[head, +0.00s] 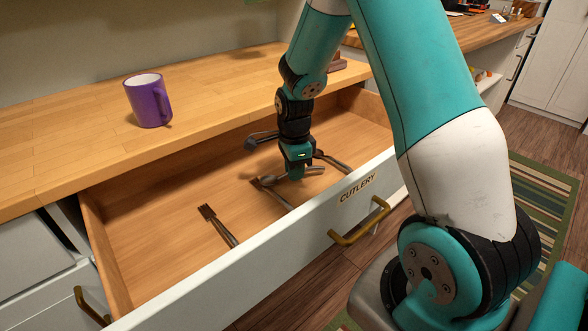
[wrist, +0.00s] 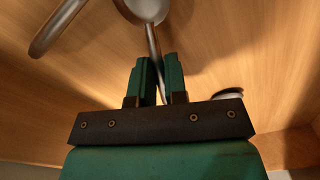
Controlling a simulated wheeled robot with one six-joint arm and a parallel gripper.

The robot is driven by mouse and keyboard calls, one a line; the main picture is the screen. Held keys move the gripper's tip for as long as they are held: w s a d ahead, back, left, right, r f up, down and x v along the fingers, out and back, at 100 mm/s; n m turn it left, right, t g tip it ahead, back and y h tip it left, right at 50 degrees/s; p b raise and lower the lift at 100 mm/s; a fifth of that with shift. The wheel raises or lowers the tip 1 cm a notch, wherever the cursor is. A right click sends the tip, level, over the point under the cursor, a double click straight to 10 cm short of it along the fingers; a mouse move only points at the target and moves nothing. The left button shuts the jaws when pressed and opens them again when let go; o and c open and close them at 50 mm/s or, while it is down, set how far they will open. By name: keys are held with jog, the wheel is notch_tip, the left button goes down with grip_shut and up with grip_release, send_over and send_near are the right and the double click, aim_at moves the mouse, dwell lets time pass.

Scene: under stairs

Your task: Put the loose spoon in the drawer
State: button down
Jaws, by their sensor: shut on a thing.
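The open drawer (head: 165,273) has a white front lettered "CUTLERY", a brass handle and a wooden inside. My gripper (head: 297,175) points down inside it and is shut on a grey metal spoon (head: 313,170). In the wrist view the spoon's handle (wrist: 152,45) runs between the two green fingers (wrist: 156,85), with its bowl at the top edge, partly cut off. The spoon is low over the drawer floor; I cannot tell whether it touches it.
A fork (head: 219,225) and other cutlery (head: 335,162) lie in the drawer, some close around my gripper. A purple mug (head: 149,101) stands on the wooden counter (head: 60,135) behind. The drawer's left part has free floor.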

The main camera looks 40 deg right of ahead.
jog(key=shift+f, duration=0.15)
jog(key=c, duration=1.1)
grip_release()
notch_tip(320, 180, up, 17)
jog(key=p, duration=0.3)
jog(key=shift+r, duration=0.2)
jog(key=shift+a, duration=0.1)
